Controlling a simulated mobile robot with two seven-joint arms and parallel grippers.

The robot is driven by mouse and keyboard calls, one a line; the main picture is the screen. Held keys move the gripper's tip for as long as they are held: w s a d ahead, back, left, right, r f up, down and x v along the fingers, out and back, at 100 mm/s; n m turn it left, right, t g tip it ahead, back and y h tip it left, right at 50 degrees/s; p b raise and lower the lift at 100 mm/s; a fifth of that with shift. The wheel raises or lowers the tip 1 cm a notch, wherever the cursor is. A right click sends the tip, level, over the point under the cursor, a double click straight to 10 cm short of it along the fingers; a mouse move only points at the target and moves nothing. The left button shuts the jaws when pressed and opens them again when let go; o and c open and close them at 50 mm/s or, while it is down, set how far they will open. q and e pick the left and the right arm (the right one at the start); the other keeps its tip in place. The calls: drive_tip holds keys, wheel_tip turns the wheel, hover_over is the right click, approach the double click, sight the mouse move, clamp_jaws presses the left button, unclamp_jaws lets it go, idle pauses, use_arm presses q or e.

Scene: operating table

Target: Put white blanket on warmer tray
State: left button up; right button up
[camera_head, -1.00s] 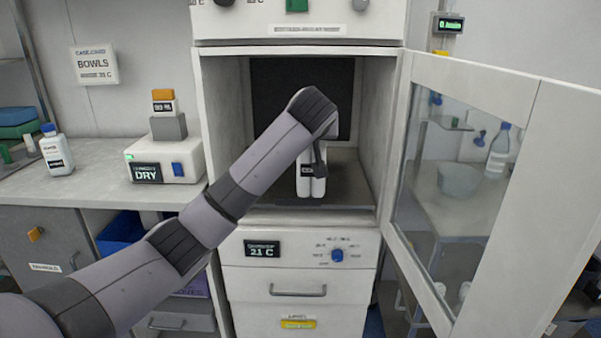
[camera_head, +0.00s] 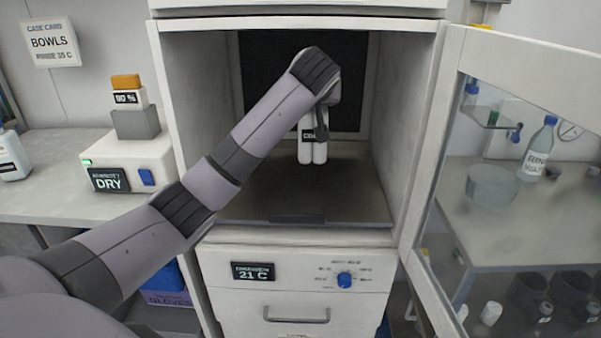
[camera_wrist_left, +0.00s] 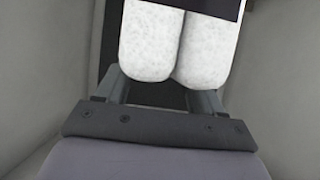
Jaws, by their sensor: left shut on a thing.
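The white blanket (camera_head: 312,151), a rolled pair with a dark label, hangs upright inside the open warmer cabinet. It also shows close up in the left wrist view (camera_wrist_left: 150,48). My left gripper (camera_head: 322,122) is shut on it; its fingers (camera_wrist_left: 162,90) sit behind and beside the rolls in the wrist view. The dark warmer tray (camera_head: 270,200) covers the cabinet floor, with bare surface in front of the blanket. The blanket is over the rear part of the tray; I cannot tell whether its lower end touches. My right gripper is not in view.
The cabinet's side walls (camera_head: 195,120) stand on both sides of my left arm. The glass door (camera_head: 520,150) is swung open to the right. A "DRY" box (camera_head: 125,165) stands on the left counter. Below the tray is a panel reading 21 C (camera_head: 253,272).

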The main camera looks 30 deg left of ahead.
sight(313, 137)
use_arm(q)
drive_tip(key=shift+w+a, duration=0.15)
drive_tip(key=shift+w, duration=0.05)
drive_tip(key=shift+w+f, duration=0.1)
drive_tip(key=shift+f, duration=0.15)
wheel_tip(313, 137, down, 9)
drive_tip(key=shift+f, duration=0.15)
drive_tip(key=o, duration=1.7)
drive_tip(key=shift+c, duration=0.2)
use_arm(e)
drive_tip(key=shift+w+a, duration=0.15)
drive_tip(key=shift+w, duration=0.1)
use_arm(q)
drive_tip(key=v, duration=1.2)
drive_tip(key=shift+f, duration=0.1)
